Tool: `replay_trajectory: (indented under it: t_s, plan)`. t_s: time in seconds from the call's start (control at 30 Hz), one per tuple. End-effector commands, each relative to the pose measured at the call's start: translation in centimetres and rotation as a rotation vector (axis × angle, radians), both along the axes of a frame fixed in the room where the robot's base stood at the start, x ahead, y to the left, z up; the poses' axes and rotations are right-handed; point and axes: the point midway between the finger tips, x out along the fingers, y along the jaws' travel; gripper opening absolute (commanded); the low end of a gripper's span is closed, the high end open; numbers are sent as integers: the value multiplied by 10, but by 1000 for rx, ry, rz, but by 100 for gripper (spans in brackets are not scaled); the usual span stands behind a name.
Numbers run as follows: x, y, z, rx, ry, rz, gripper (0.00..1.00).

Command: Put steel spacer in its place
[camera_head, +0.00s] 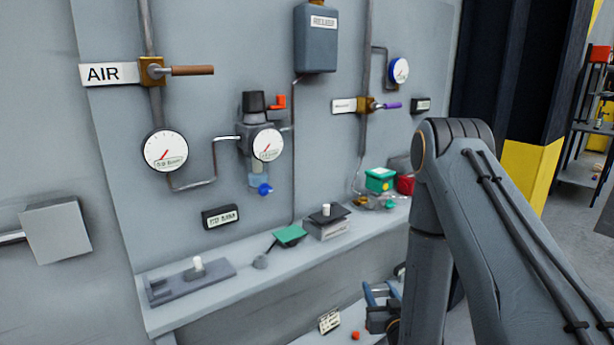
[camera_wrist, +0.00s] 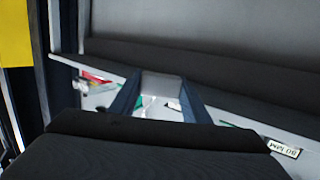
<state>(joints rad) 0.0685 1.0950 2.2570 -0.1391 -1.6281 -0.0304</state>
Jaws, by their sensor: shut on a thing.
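My gripper (camera_head: 374,292) is low in the head view, below the front edge of the upper shelf and above a lower shelf. In the wrist view its two blue fingers (camera_wrist: 160,98) are closed on a plain grey block, which I take to be the steel spacer (camera_wrist: 162,84). In the head view I cannot make out the spacer. A flat grey fixture (camera_head: 215,277) with an upright pale post (camera_head: 198,264) lies on the upper shelf at the left, well apart from my gripper.
The upper shelf (camera_head: 160,318) also holds a green-topped piece (camera_head: 290,235), a grey box with a white knob (camera_head: 328,224), and green (camera_head: 380,178) and red (camera_head: 405,184) items. Gauges and pipes line the wall above. A white label (camera_head: 329,320) and small orange piece (camera_head: 355,335) are on the lower shelf.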

Motion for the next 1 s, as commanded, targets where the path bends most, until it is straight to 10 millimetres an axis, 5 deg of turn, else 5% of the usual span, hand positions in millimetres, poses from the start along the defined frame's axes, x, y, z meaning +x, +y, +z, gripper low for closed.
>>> replay_trajectory:
  t_s: [0.2,0.5,1.0]
  plan:
    - [-14,5,-11,0,-1,-65,6]
    - [-62,4,11,1,-1,-73,6]
    - [-64,4,13,1,-2,-72,6]
